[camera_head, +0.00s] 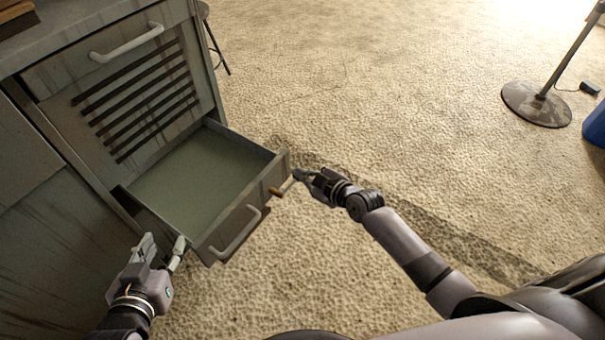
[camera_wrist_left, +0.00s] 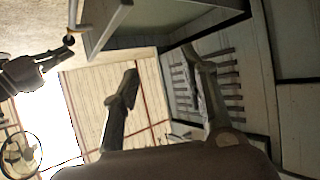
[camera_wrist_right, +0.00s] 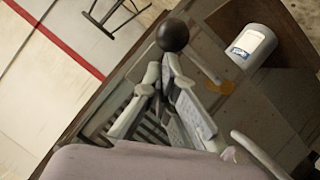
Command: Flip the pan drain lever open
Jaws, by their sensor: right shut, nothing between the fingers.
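The pan (camera_head: 200,180) is a shallow grey drawer-like tray pulled out of the grey cabinet. The drain lever (camera_head: 281,190), brownish in the head view, sticks out at the right end of its front. A dark round knob (camera_wrist_right: 173,35) shows just beyond my right fingertips in the right wrist view, and a dark knob (camera_wrist_left: 68,40) in the left wrist view. My right gripper (camera_head: 300,175) is shut and empty close beside the lever; contact is unclear. My left gripper (camera_head: 165,246) is open and empty by the pan's left front corner.
The pan front has a curved handle (camera_head: 236,234). The cabinet (camera_head: 60,85) fills the left side, with a slatted panel above the pan. A white canister (camera_wrist_right: 254,46) shows in the right wrist view. The floor to the right is clear up to a stand base (camera_head: 537,104).

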